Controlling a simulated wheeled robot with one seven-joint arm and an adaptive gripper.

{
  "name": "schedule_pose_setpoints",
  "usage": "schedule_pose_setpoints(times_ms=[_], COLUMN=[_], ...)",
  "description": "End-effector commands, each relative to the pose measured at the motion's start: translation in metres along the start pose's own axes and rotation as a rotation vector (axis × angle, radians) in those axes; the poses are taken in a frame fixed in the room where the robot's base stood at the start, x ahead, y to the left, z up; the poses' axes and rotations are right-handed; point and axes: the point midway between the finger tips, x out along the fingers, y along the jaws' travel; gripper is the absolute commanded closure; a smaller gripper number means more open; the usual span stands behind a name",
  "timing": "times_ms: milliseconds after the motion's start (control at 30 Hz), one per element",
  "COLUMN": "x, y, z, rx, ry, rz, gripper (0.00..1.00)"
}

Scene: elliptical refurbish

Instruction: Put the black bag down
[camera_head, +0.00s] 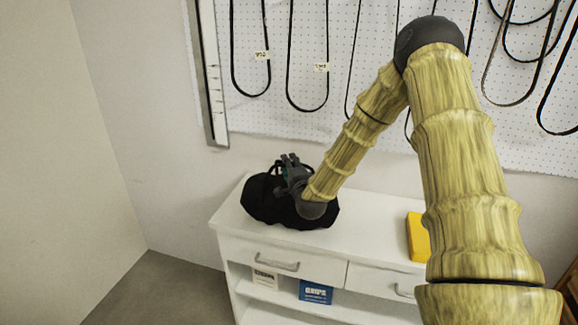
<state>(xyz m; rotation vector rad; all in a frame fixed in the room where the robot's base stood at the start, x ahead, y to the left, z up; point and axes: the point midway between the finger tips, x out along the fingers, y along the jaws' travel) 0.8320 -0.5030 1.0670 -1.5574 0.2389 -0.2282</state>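The black bag (263,205) is at the left end of the top of a white cabinet (365,223). It looks to be resting on the cabinet top or just above it; I cannot tell whether it bears its full weight. My gripper (287,166) is over the bag, at its top, by what looks like a dark handle loop. My wrist hides the bag's right middle part. The fingers are small and dark against the bag, so I cannot see whether they are shut on the handle.
A yellow object (417,237) stands on the cabinet top to the right. A blue box (316,292) and a pale box (265,277) sit on the shelf below the drawers. Black belts (308,105) hang on the pegboard (275,113) behind. The cabinet top between bag and yellow object is clear.

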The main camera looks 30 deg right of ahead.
Motion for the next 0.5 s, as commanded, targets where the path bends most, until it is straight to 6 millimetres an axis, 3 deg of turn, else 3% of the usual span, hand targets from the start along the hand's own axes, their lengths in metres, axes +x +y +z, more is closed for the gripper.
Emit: schedule_pose_setpoints(times_ms=[500], x=[-0.086], y=[0.002], z=[0.000], rx=[0.004], ry=[0.000], rz=[0.001], gripper=[0.65])
